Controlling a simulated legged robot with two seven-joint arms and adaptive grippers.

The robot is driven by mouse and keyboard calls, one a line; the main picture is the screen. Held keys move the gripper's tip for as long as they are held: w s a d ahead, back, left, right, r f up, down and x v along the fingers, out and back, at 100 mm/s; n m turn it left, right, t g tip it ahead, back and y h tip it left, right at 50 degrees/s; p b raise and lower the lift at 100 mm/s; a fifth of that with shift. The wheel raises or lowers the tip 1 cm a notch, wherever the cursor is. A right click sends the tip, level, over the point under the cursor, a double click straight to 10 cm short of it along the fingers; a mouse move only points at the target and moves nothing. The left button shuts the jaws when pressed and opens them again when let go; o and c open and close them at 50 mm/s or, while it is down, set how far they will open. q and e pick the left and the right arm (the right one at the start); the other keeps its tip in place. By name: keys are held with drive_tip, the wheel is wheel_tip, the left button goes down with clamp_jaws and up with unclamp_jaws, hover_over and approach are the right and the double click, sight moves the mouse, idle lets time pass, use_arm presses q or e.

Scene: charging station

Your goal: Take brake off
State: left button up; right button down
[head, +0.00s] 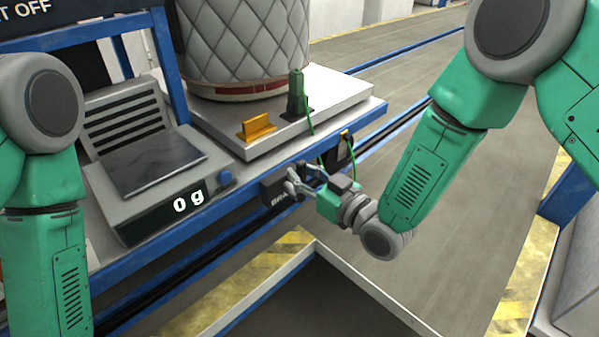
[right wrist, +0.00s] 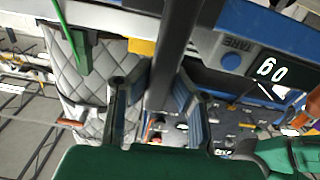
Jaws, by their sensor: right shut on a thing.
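A dark grey brake box (head: 275,195) with partly covered white lettering sits on the front edge of the blue cart frame. My right gripper (head: 303,180) is at the right end of this box, its fingers closed around a dark part there. In the right wrist view, a dark bar (right wrist: 174,55) runs between the two fingers of my right gripper (right wrist: 158,105), which is shut on it. The head view does not show how the bar joins the box, as the fingers cover it. My left arm is at the left edge, but its gripper is out of view.
A scale (head: 150,160) reading 0 g stands left of the brake box. Behind it, a white platform (head: 350,92) carries a quilted barrel (head: 245,45), a yellow block (head: 257,127) and a green plug (head: 296,95) with a green cable. A yellow-black striped edge (head: 235,290) lies in front.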

drive_tip(key=shift+s+f, duration=0.2)
drive_tip(key=shift+f, duration=0.25)
drive_tip(key=c, duration=1.4)
unclamp_jaws()
drive_tip(key=shift+w+d+r, duration=0.1)
drive_tip(key=shift+r, duration=0.1)
drive_tip(key=v, duration=1.2)
